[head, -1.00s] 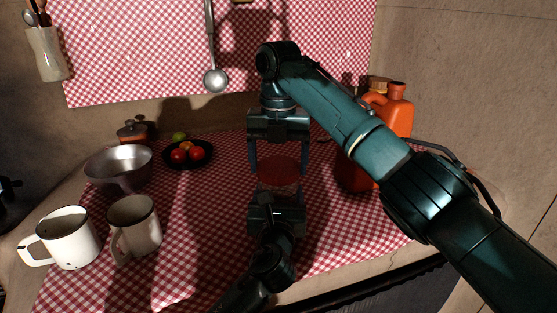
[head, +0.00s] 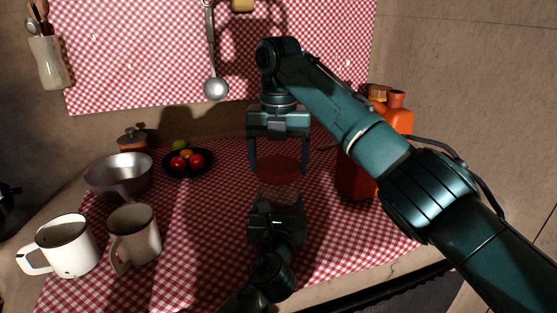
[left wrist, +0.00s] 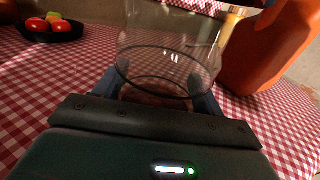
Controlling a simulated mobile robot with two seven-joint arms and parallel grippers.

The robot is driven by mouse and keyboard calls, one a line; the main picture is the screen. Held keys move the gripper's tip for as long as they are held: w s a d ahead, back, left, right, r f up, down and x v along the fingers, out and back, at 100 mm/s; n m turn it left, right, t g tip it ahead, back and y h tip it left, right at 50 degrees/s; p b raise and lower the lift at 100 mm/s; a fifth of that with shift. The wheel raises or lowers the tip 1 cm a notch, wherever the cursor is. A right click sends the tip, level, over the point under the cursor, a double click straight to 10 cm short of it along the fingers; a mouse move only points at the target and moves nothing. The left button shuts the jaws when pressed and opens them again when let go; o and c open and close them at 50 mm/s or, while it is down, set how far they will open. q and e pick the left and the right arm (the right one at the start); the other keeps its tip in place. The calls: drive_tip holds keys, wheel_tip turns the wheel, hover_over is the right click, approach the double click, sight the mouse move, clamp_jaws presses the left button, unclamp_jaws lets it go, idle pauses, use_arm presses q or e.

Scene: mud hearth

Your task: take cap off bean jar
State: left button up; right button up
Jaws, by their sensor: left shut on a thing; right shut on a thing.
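The bean jar is clear glass with a dark ring line, and it fills the upper middle of the left wrist view (left wrist: 172,45). In the head view its glass (head: 279,192) shows below the flat red-brown cap (head: 280,168). I cannot tell whether cap and jar touch. My right gripper (head: 279,172) comes down from above, shut on the cap with a finger at each side. My left gripper (head: 277,208) is low in front, shut on the jar's lower body; its fingers (left wrist: 160,92) flank the glass. The jar's top is out of the left wrist view.
An orange jug (head: 357,172) stands close right of the jar, behind my right arm. At left are a metal bowl (head: 120,178), a white mug (head: 68,246), a grey mug (head: 135,235) and a black fruit plate (head: 205,168). The checked cloth (head: 205,225) between is clear.

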sight(278, 165)
drive_tip(key=shift+r, duration=2)
use_arm(q)
drive_tip(key=o, duration=1.9)
drive_tip(key=shift+o, duration=0.2)
drive_tip(key=shift+s, duration=0.1)
